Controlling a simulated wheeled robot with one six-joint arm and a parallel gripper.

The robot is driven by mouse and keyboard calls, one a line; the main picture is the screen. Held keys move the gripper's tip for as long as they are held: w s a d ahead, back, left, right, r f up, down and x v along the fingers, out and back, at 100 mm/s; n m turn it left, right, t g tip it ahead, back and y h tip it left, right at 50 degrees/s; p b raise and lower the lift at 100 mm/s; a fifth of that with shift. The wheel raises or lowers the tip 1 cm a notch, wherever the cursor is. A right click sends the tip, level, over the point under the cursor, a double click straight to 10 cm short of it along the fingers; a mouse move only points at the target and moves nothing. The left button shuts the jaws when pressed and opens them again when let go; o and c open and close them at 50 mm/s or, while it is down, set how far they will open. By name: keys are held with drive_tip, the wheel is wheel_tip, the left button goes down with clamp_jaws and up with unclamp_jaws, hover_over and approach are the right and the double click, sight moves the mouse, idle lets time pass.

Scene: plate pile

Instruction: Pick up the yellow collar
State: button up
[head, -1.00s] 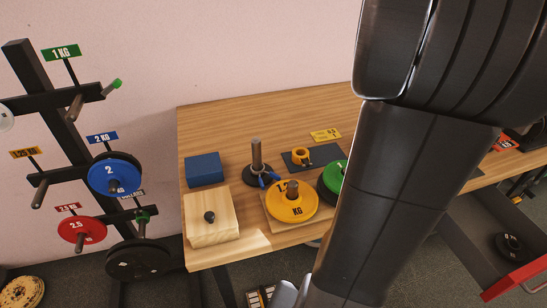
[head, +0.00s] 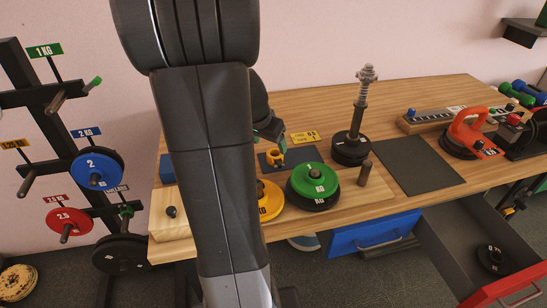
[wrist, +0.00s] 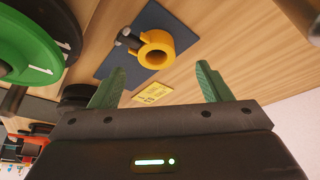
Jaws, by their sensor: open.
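The yellow collar (head: 275,155) sits on a small dark mat (head: 291,160) near the back of the wooden table. In the wrist view the collar (wrist: 157,48) is a thick yellow ring with a dark lever, lying on the dark mat (wrist: 118,62). My gripper (head: 272,132) is just behind and above the collar in the head view, partly hidden by my arm. In the wrist view my gripper (wrist: 158,85) is open, its green fingers spread wide with nothing between them. The collar lies beyond the fingertips and apart from them.
A yellow label (head: 305,137) lies behind the mat. A green plate (head: 319,182) on black plates and a yellow plate (head: 269,200) stand in front. A post with black plates (head: 351,148) stands to the right. A bare dark mat (head: 418,165) lies farther right.

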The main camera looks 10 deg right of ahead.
sight(274, 151)
drive_tip(key=shift+x, duration=2.95)
drive_tip(key=shift+s+d+r, duration=0.1)
drive_tip(key=shift+d, duration=0.1)
drive_tip(key=c, duration=1.1)
